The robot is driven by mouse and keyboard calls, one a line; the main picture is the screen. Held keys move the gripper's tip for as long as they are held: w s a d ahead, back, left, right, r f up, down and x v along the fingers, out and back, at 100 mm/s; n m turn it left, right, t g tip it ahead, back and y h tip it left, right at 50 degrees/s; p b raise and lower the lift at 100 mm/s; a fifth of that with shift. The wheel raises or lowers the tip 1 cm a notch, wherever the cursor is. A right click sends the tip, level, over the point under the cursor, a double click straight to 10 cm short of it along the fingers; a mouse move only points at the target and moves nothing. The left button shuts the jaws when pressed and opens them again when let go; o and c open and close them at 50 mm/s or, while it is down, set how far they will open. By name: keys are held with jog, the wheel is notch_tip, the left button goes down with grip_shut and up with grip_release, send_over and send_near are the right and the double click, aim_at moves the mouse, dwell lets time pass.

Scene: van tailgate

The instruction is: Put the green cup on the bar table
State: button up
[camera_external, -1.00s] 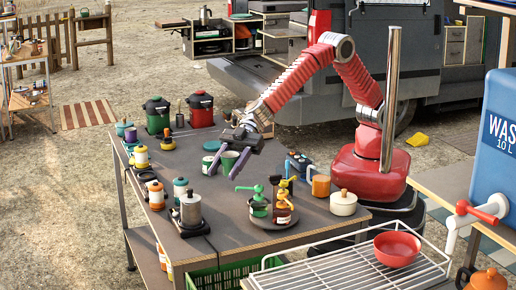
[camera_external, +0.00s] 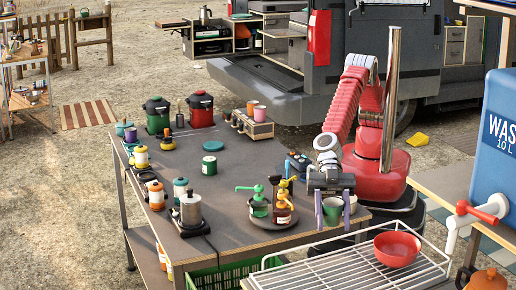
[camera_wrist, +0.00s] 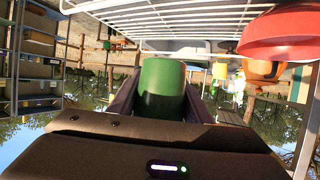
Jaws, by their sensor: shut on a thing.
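The green cup (camera_external: 333,213) is held between the purple fingers of my gripper (camera_external: 333,219), at the right front corner of the grey table (camera_external: 215,205). My gripper is shut on the cup, and the cup looks upright and raised. In the wrist view the cup (camera_wrist: 162,88) fills the space between the fingers (camera_wrist: 160,100). I cannot tell which surface is the bar table.
A white wire rack (camera_external: 335,275) with a red bowl (camera_external: 397,249) is in front to the right. Two pump bottles, one green (camera_external: 259,207), stand left of my gripper. A silver canister (camera_external: 191,209) is farther left. The grey table's middle is fairly clear.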

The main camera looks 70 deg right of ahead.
send_over(352, 269)
jog(key=shift+d+f+n+g, duration=0.1)
jog(key=shift+f+n+g, duration=0.15)
jog(key=shift+n+g, duration=0.15)
jog(key=shift+f, duration=3.15)
jog(key=shift+f, duration=1.85)
jog(key=shift+f, duration=0.1)
jog(key=o, duration=1.1)
jog(key=shift+c, duration=0.2)
